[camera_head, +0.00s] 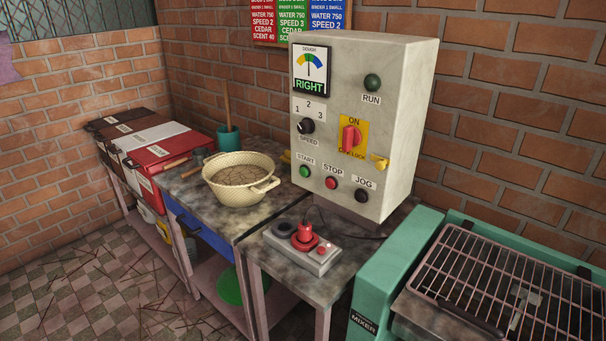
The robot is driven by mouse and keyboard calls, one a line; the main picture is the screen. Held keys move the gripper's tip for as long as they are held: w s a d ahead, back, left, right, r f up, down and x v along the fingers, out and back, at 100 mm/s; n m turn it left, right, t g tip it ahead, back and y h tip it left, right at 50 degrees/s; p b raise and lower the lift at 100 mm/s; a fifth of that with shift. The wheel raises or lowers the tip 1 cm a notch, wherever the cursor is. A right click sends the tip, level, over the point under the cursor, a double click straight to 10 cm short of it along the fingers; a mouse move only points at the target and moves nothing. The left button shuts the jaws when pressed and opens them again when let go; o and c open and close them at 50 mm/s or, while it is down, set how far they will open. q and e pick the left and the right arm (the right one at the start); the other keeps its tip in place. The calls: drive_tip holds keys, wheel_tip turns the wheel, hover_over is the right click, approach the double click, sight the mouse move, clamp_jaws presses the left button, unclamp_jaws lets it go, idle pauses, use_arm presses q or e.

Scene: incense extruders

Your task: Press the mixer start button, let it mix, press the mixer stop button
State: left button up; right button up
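The grey mixer control box (352,120) stands on a small table. Its green START button (305,171) is at the lower left of the front. The red STOP button (331,183) is just to its right, and a black JOG button (362,196) follows. The red ON/OFF lock switch (351,138) is above them. The speed knob (306,126) is at the left. The dough meter (310,70) reads RIGHT. The green RUN lamp (372,82) looks dark. The teal mixer (450,250) has a grid guard over it. Neither gripper is in view.
A cream colander (241,178) with brown material and a teal cup (228,139) stand on the table to the left. Lidded bins (150,135) stand beyond. Recipe cards (293,20) hang behind.

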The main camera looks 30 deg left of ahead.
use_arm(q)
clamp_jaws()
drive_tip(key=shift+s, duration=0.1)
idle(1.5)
